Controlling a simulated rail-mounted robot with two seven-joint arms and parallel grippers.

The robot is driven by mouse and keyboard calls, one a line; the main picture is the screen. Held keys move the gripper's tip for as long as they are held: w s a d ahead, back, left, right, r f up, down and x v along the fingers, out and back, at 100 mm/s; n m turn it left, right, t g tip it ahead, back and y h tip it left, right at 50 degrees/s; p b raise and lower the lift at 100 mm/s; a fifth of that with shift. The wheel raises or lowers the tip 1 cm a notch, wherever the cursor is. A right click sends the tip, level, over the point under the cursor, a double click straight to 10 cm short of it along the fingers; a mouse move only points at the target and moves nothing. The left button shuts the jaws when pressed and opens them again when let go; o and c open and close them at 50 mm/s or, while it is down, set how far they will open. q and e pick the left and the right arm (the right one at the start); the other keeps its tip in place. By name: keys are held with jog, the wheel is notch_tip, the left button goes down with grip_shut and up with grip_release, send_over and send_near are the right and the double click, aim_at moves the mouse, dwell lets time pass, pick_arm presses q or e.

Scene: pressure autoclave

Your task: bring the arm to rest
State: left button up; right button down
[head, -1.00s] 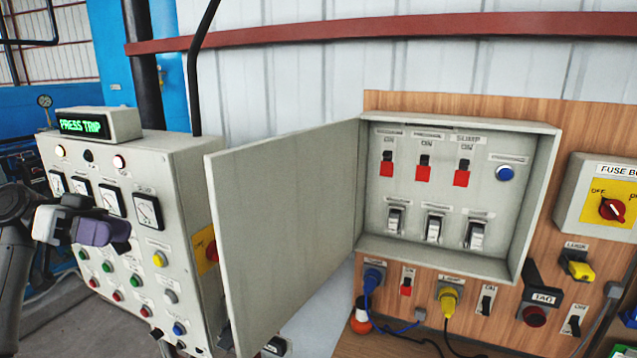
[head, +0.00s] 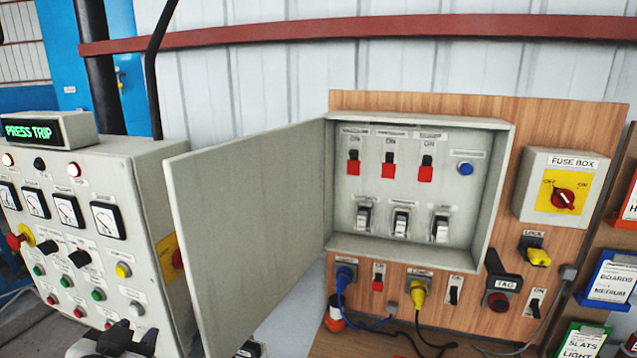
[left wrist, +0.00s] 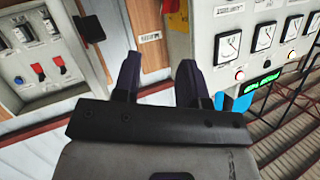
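My left gripper (head: 118,338) shows at the bottom left of the head view, cut off by the lower edge, in front of the control cabinet's lower part. In the left wrist view its two dark fingers (left wrist: 160,80) stand apart with nothing between them. The gripper is open and empty. It appears clear of the cabinet and the open door, though the exact distance is hard to tell. My right gripper is in neither view.
The grey control cabinet (head: 100,250) stands at left, its display (head: 45,129) reading PRESS TRIP. An open switch-box door (head: 245,200) juts out beside it. The switch box (head: 400,190), fuse box (head: 565,195) and plugged cables (head: 418,292) are on the wooden board. Card holders (head: 610,280) stand at right.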

pick_arm(q)
jog(key=s+d+f+g+h, duration=0.1)
jog(key=s+d+f+g, duration=0.2)
jog(key=s+f, duration=0.75)
jog(key=s+d+f+g+h, duration=0.1)
jog(key=s+d+f+g, duration=0.35)
jog(key=f, duration=1.05)
jog(key=s+f+g, duration=0.2)
jog(key=s+f, duration=0.4)
jog(key=s, duration=0.3)
jog(key=s+f+g, duration=0.1)
jog(key=s+f, duration=0.5)
jog(key=s, duration=0.3)
notch_tip(320, 180, up, 24)
jog(key=p, duration=2.3)
jog(key=shift+w+a+n, duration=0.15)
jog(key=shift+w+n, duration=0.15)
